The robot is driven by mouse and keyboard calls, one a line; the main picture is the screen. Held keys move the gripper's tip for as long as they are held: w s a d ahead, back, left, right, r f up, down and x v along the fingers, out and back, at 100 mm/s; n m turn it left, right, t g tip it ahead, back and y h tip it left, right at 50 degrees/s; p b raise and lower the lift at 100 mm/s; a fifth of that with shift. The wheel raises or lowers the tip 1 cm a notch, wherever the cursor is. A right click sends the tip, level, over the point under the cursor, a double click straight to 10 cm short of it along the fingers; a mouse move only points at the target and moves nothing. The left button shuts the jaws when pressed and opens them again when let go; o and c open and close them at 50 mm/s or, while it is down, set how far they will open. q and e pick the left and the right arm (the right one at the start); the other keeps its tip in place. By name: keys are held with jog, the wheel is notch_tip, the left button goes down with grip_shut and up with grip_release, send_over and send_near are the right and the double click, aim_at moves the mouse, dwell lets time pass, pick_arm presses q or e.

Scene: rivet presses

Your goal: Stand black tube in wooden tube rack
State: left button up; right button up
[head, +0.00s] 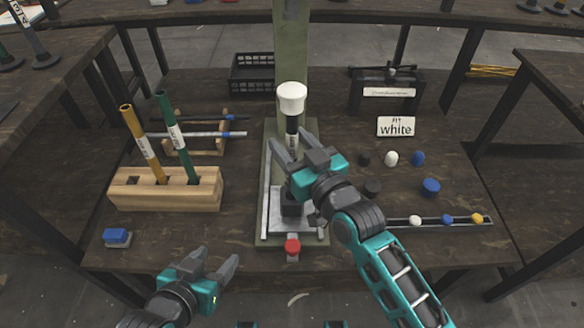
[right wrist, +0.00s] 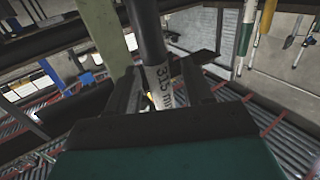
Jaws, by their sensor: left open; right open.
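In the right wrist view the labelled tube (right wrist: 158,75) passes between the open fingers; contact cannot be told. The wooden tube rack (head: 190,197) is at the left, holding a yellow tube (head: 142,143) and a green tube (head: 171,135), both leaning. My left gripper (head: 216,266) is open and empty near the front edge.
A wooden cradle (head: 183,148) with tubes lying across it is behind the rack. A blue block (head: 117,238) lies front left and a red knob (head: 292,247) is at the press front. Loose caps, a cap strip (head: 435,222) and a "white" sign (head: 396,126) are at the right.

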grip_shut()
dwell(0.5)
